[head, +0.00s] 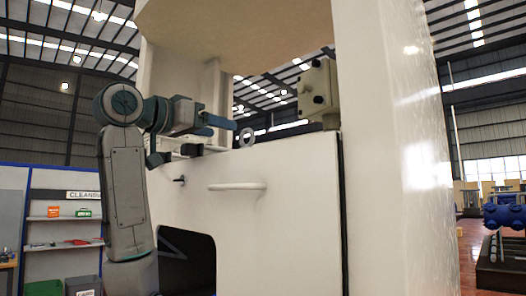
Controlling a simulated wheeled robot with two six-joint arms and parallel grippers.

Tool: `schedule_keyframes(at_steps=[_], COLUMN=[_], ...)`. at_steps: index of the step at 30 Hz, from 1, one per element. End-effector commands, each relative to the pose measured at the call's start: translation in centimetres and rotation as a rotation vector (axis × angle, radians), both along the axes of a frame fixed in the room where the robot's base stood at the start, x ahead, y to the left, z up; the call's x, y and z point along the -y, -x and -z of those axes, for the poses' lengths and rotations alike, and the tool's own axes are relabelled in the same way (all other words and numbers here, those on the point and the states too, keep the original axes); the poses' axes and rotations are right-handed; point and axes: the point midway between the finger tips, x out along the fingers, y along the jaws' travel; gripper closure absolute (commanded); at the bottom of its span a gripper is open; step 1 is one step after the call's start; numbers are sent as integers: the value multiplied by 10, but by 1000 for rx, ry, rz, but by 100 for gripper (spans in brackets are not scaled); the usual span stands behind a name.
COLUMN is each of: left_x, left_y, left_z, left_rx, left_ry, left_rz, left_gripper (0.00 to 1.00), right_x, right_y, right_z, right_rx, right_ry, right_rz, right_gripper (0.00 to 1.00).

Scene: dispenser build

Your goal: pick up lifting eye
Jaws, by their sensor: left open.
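My left gripper (224,135) reaches in from the left at about the height of the ring. Its fingers point right and are open, with the ring just beyond the tips. I see no contact between fingers and ring. The ring's lower end is not clearly visible. My right gripper is not in view.
A beige block with dark knobs (318,92) stands right of the ring. A white column (395,150) rises at the right, and a beige overhang (235,35) is above. A white handle bar (237,186) sticks out of the cabinet front. Shelves (65,218) stand at far left.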

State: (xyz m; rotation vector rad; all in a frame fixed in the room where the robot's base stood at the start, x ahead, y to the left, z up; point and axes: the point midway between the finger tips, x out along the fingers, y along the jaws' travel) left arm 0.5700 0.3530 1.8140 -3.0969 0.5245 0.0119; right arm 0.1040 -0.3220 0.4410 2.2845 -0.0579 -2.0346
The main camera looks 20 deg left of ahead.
Motion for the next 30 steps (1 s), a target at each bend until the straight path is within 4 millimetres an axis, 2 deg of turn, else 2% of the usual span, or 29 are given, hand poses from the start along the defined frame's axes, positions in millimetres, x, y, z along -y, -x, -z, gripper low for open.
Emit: schedule_keyframes(at_steps=[4,9,13,17,23,30], left_x=[6,15,19,23,34,39], left_y=[-14,-41,-52,-62,-84,-99], left_z=[-3,-3,0,1,6,10], left_rx=[-2,-3,-2,-2,-3,0], left_ry=[-1,0,0,-1,-1,1], left_rz=[2,3,0,1,1,0], left_gripper=[36,36,36,36,36,36], right_x=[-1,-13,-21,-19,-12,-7], right_y=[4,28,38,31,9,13], right_z=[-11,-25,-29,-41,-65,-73], right_rx=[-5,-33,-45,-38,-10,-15], right_ry=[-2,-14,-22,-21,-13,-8], right_rz=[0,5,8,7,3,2], right_gripper=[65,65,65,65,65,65])
